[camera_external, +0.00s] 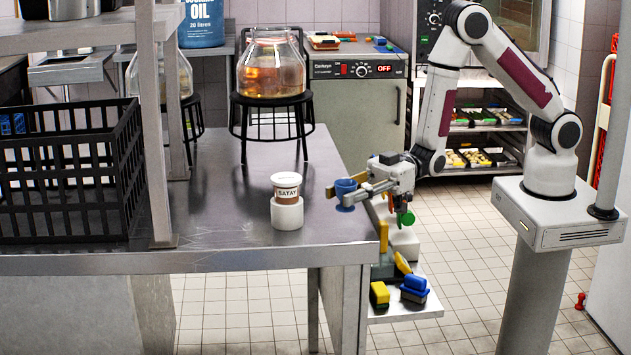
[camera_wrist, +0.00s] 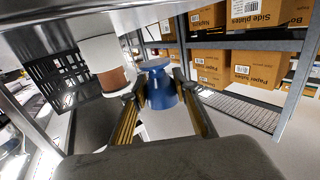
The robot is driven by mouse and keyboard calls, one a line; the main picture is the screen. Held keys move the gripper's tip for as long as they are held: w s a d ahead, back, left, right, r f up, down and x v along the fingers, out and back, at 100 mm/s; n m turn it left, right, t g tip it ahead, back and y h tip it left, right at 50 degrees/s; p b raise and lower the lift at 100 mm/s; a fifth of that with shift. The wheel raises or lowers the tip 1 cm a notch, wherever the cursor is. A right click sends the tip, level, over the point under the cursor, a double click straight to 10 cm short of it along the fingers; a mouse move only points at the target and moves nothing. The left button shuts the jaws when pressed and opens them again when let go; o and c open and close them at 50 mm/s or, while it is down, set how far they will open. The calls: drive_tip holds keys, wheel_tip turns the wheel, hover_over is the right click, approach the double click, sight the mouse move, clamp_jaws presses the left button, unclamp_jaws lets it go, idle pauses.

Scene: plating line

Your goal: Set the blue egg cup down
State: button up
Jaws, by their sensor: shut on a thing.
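The blue egg cup (camera_external: 345,190) is held between the fingers of my gripper (camera_external: 352,192) in the external view. It is upright, near the right edge of the steel table (camera_external: 235,215) and above table height. In the wrist view the blue egg cup (camera_wrist: 158,88) sits between the two fingers of my gripper (camera_wrist: 160,102). A white stand (camera_external: 287,213) on the table carries a brown cup labelled SATAY (camera_external: 287,196), just left of the egg cup. The cup also shows in the wrist view (camera_wrist: 112,80).
A black crate (camera_external: 70,185) stands on the table at the left. A glass jar (camera_external: 271,68) sits on a black wire stand (camera_external: 271,100) at the back. A low shelf (camera_external: 405,307) with sponges (camera_external: 380,294) is below my gripper. The table's front middle is clear.

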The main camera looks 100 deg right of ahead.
sight(346, 229)
drive_tip(key=shift+f, duration=0.35)
drive_tip(key=shift+f, duration=0.15)
drive_tip(key=shift+f, duration=1.75)
drive_tip(key=shift+f, duration=0.2)
drive_tip(key=o, duration=1.1)
drive_tip(key=shift+s, duration=0.1)
drive_tip(key=shift+v, duration=3.8)
drive_tip(key=shift+a+r, duration=0.1)
drive_tip(key=shift+r, duration=0.05)
